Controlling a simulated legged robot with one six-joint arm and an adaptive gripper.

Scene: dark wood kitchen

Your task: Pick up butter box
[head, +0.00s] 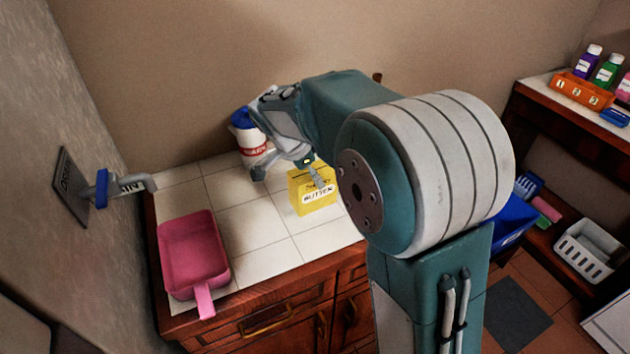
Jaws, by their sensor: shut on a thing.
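The yellow butter box (312,197), with a white BUTTER label, stands on the white tiled counter (258,224). My gripper (308,168) reaches down to the top of the box from behind and left. It is shut on the butter box. One finger shows against the upper part of the box; the far side of the grip is hidden. The box looks upright and at counter level; I cannot tell whether it is clear of the tiles.
A pink pan (193,252) lies at the counter's left front. A white bottle with a blue cap (243,120) stands close behind my gripper. A wall tap (130,184) juts in at left. A shelf (560,95) with bottles and baskets is at right.

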